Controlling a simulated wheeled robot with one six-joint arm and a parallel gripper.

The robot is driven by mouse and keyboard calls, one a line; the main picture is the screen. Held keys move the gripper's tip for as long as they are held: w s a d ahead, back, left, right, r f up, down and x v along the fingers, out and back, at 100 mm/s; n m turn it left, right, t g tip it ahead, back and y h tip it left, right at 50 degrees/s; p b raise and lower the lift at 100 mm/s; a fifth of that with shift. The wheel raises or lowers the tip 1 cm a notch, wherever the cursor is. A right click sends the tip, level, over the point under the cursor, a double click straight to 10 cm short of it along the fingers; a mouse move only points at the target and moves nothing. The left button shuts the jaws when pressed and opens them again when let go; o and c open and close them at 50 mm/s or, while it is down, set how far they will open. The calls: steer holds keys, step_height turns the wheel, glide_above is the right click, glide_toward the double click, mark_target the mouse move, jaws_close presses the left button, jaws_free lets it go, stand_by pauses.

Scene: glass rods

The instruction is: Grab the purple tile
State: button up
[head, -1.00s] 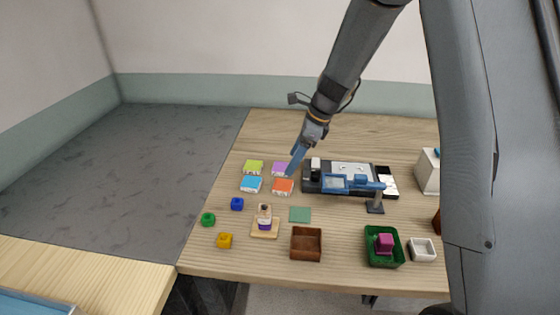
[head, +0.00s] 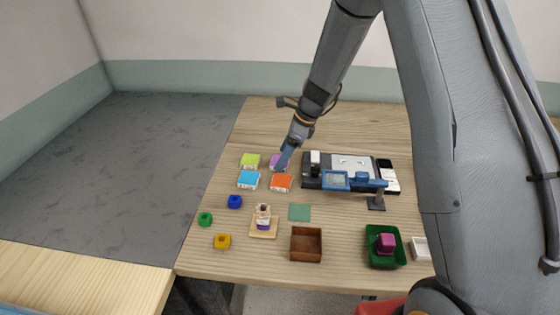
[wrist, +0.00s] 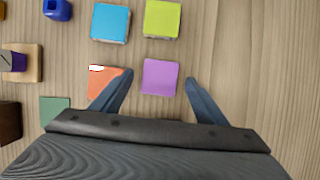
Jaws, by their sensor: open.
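The purple tile (wrist: 160,77) lies flat on the wooden table in the wrist view, centred between the two fingers of my gripper (wrist: 159,82). The fingers are spread wide and nothing is between them but the tile's outline seen from above. I cannot tell the exact height of the fingertips over the table. In the head view the purple tile (head: 277,161) shows at the back of a group of tiles, partly hidden by my gripper (head: 281,165).
An orange tile (wrist: 102,80) lies beside the left finger, partly covered by it. A lime tile (wrist: 162,18) and a blue tile (wrist: 110,22) lie close by. A black device with a blue part (head: 335,180) stands to the right. Bare wood lies right of the purple tile (wrist: 255,60).

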steer(key=shift+a+f, duration=0.25)
steer(key=shift+f, duration=0.45)
